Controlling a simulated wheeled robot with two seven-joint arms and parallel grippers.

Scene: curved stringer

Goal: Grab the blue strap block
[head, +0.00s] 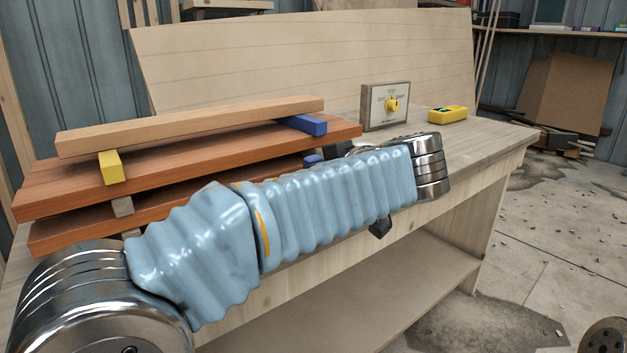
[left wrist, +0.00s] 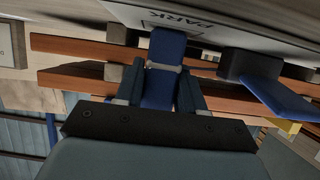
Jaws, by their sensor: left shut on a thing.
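A blue strap block (left wrist: 166,52) sits between the two fingers of my left gripper (left wrist: 161,85) in the left wrist view, and the gripper is shut on it. In the head view my pale blue sleeved left arm reaches across the bench, and its fingers are mostly hidden behind its wrist. A small blue piece (head: 313,160) shows just above the sleeve there. Another blue block (head: 305,124) lies under the right end of the top board. My right gripper is not in view.
A light board (head: 190,127) lies over stacked reddish boards (head: 45,190), with a yellow block (head: 111,168) under its left end. A dial panel with a yellow knob (head: 373,119) and a yellow device (head: 447,114) stand farther right. The right bench top (head: 485,135) is clear.

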